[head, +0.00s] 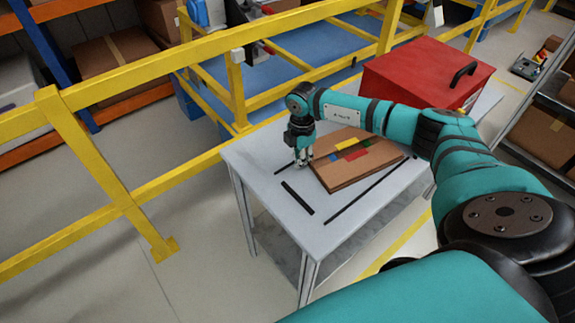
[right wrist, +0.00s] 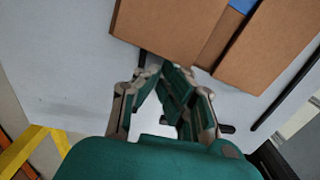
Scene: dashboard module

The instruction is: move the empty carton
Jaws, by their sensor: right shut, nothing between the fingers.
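The brown carton (head: 368,178) rests on a grey table, with yellow, red, green and blue patches on its top. It also shows at the top of the right wrist view (right wrist: 262,62), cut off by the frame edge, with a seam or gap between two brown parts. My right gripper (head: 304,162) is at the carton's left edge and points down. In the right wrist view its fingers (right wrist: 160,68) come together and hold nothing, close beside the carton's edge; whether they touch it I cannot tell. My left gripper is out of view.
The grey table (head: 262,172) has black strips and free room left of and in front of the carton. A red box (head: 415,72) with a black handle stands on its far part. A yellow railing (head: 150,75) runs behind. A shelf rack (head: 548,130) stands at the right.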

